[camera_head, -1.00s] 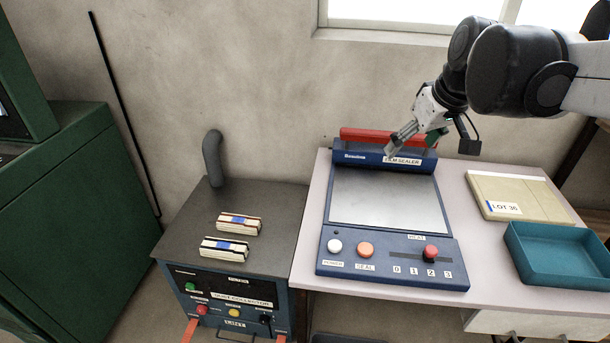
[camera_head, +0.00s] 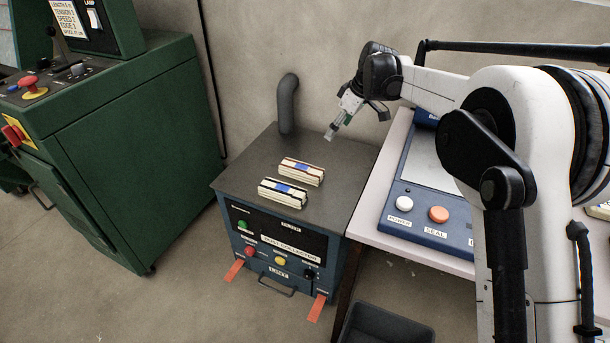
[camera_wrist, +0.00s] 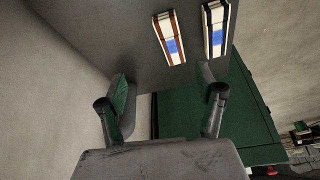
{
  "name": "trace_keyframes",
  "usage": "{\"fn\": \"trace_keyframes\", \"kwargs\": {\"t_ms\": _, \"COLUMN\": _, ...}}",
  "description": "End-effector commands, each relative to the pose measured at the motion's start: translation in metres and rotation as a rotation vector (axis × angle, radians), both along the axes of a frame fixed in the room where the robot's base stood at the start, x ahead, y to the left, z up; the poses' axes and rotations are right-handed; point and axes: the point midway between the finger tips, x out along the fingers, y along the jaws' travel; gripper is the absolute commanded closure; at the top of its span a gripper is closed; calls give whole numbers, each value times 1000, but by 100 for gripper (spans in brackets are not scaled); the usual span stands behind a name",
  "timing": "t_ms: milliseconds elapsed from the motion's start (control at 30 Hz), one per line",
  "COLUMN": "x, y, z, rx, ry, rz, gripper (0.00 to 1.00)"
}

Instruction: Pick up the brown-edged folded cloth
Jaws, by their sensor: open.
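The brown-edged folded cloth (camera_head: 301,171) lies on the dark top of the dust collector. It is cream with brown edges and a blue patch, and it also shows at the top of the wrist view (camera_wrist: 168,37). A similar black-edged folded cloth (camera_head: 283,192) lies beside it, nearer the front, also seen in the wrist view (camera_wrist: 216,28). My gripper (camera_head: 333,132) is open and empty, above and to the right of the cloths near the wall. In the wrist view its fingers (camera_wrist: 160,103) are spread wide, with both cloths beyond them.
The dust collector (camera_head: 240,166) has a grey pipe (camera_head: 287,105) standing at its back. A table with a film sealer (camera_head: 411,197) stands to its right, partly behind my arm. A green machine (camera_head: 120,130) stands to the left. The collector's top around the cloths is clear.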

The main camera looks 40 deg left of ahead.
Motion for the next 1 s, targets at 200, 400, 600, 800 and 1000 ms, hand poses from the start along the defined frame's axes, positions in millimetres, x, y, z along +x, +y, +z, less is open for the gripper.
{"fn": "trace_keyframes", "kwargs": {"t_ms": 200, "x": -17, "y": 52, "z": -58, "rx": 3, "ry": 9, "rz": 125, "gripper": 32}}
{"fn": "trace_keyframes", "kwargs": {"t_ms": 400, "x": -23, "y": 67, "z": -79, "rx": 5, "ry": 11, "rz": 160, "gripper": 32}}
{"fn": "trace_keyframes", "kwargs": {"t_ms": 600, "x": -27, "y": 80, "z": -111, "rx": 5, "ry": 11, "rz": 161, "gripper": 32}}
{"fn": "trace_keyframes", "kwargs": {"t_ms": 800, "x": -29, "y": 92, "z": -140, "rx": 5, "ry": 11, "rz": 159, "gripper": 32}}
{"fn": "trace_keyframes", "kwargs": {"t_ms": 1000, "x": -30, "y": 96, "z": -151, "rx": 5, "ry": 11, "rz": 159, "gripper": 32}}
